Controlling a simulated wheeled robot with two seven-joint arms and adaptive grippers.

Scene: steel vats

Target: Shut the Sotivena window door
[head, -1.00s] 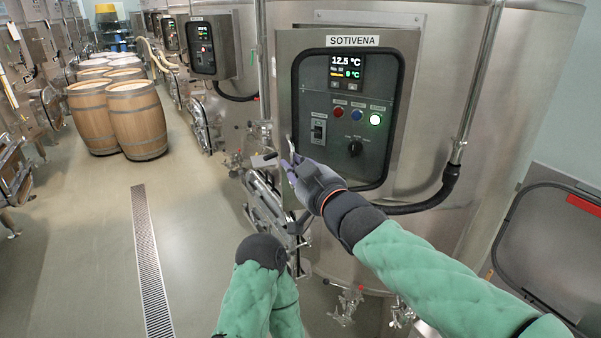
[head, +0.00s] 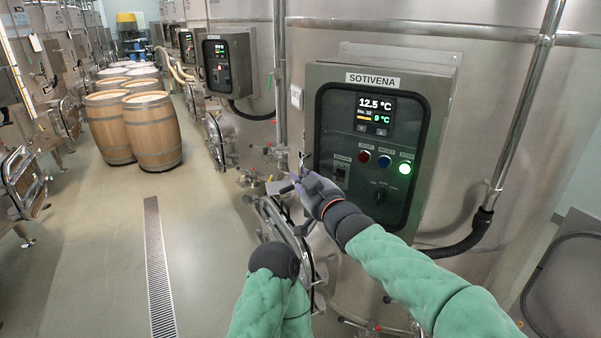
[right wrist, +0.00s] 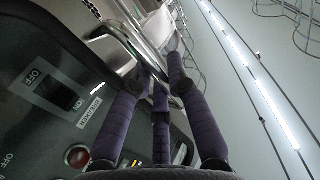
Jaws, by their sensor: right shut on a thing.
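The Sotivena control box (head: 448,85) hangs on a steel vat, its name plate on top. Its dark-framed window door (head: 424,125) covers the display, buttons and switch; I cannot tell whether it stands slightly ajar. My right gripper (head: 304,174) is at the lower left edge of the box, its fingers shut on a small silver handle (head: 303,158). In the right wrist view the purple fingers (right wrist: 155,75) close around the shiny handle (right wrist: 120,58), beside the panel's switch. My left arm is folded low in the head view, its gripper out of view.
Below the box is a steel vat hatch (head: 290,235) with bars and clamps, close to both arms. A black hose (head: 458,248) runs right of the box. Wooden barrels (head: 153,130) stand at the left back. The floor around the drain (head: 157,265) is clear.

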